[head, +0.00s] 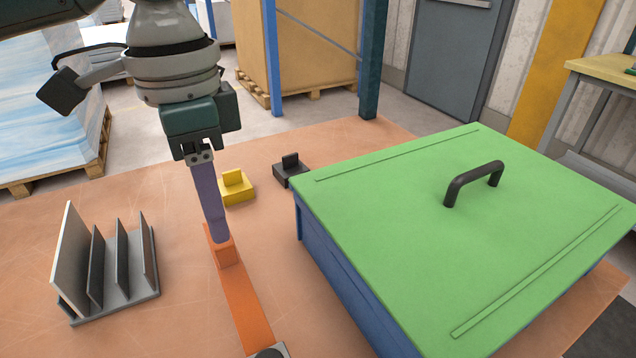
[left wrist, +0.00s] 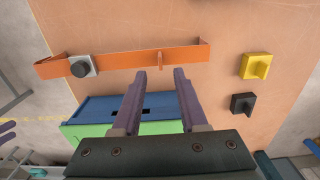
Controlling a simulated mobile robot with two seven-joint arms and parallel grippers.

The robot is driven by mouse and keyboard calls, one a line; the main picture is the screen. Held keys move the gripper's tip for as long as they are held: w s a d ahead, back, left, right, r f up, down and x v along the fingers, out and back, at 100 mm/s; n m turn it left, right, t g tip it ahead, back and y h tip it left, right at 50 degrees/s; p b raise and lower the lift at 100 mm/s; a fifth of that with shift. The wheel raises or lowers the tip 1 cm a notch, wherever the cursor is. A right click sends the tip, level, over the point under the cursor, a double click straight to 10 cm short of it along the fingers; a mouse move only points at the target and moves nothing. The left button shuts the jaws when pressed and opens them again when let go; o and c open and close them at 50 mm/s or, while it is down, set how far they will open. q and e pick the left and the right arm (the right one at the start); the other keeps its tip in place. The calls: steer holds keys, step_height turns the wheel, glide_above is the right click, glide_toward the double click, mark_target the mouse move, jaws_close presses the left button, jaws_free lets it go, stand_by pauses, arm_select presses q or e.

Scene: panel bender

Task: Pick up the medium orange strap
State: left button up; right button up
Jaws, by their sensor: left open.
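One orange strap (head: 248,308) lies on the tan work surface. I see nothing held.
A green-lidded blue box (head: 400,210) with a black handle stands right of the strap. A grey rack (head: 120,295) of upright plates stands left. A yellow block (head: 238,190) and a black block (head: 290,172) sit behind. A black knob on a grey plate (left wrist: 82,67) is at the strap's other end.

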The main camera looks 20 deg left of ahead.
mark_target(224, 247)
arm_select(q)
step_height(224, 247, down, 5)
steer(key=shift+f, duration=0.1)
jaws_close()
stand_by(0.4)
stand_by(1.1)
